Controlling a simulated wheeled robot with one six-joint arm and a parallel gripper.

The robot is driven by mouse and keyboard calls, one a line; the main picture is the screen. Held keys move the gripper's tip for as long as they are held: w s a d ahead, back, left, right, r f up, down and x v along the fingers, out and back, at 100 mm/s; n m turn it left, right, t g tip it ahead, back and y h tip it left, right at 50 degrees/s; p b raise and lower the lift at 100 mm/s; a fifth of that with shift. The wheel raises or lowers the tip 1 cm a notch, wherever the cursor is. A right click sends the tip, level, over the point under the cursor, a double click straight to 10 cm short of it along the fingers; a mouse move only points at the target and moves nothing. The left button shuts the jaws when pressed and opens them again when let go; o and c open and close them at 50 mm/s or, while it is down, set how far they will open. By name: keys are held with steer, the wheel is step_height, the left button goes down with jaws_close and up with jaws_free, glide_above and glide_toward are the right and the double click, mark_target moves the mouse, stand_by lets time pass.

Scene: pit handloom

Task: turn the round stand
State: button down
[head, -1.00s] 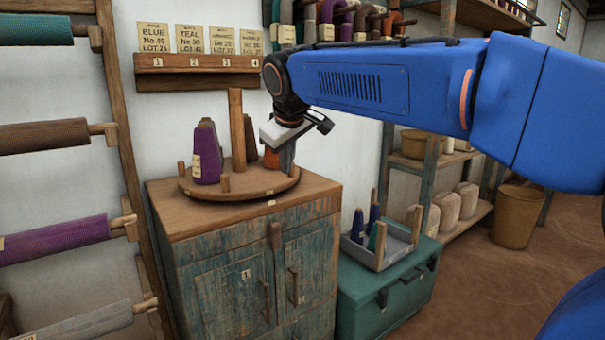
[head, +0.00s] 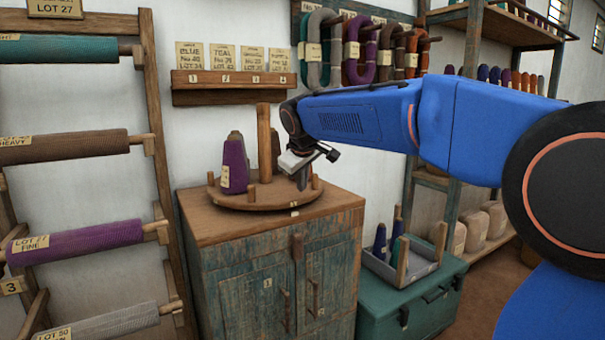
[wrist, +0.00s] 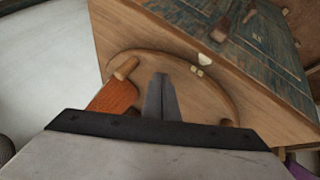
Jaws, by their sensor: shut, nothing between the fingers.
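The round stand (head: 265,203) is a wooden disc with a tall central post and short pegs, on top of a worn teal cabinet. A purple cone (head: 236,166) with a label stands on its left part. My gripper (head: 302,183) is shut and empty, pointing down at the right part of the stand. In the wrist view the shut fingers (wrist: 160,97) overlap the disc (wrist: 222,98), between an orange cone (wrist: 113,97) and the rim. A short peg (wrist: 126,67) is near that cone. Whether the fingers touch the disc or a peg, I cannot tell.
The cabinet (head: 240,290) stands against a white wall under a card shelf (head: 225,80). A rack of fabric rolls (head: 85,240) is at left. A teal chest (head: 400,310) with a tray of cones (head: 420,262) is at right. Hanks hang above my arm.

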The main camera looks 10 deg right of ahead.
mark_target(309, 189)
steer(key=shift+w+d+f, duration=0.2)
steer(key=shift+w+d, duration=1.3)
steer(key=shift+d, duration=0.05)
steer(key=shift+d, duration=0.1)
